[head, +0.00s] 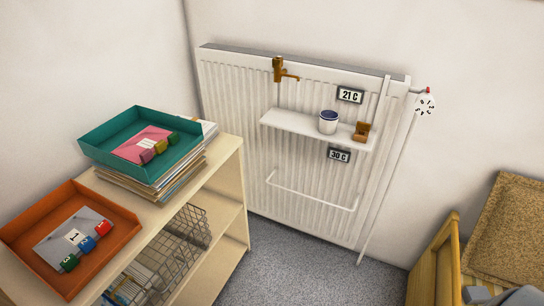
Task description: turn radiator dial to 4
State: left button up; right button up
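The radiator (240,120) is a white ribbed panel on the back wall. Its dial (425,104) is a small white disc with black marks around its face, at the radiator's upper right. A small red mark (428,90) sits at the dial's top edge. The marks are too small to read, so I cannot tell which number is at the red mark. Neither gripper shows in the head view. A grey part, likely of my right arm, shows at the bottom right edge. Nothing touches the dial.
A shelf (285,121) on the radiator holds a cup (328,122) and a small brown box (362,131). Signs read 21 C (350,95) and 30 C (339,155).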

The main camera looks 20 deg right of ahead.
aim_at(424, 104)
jog(key=z, duration=1.7)
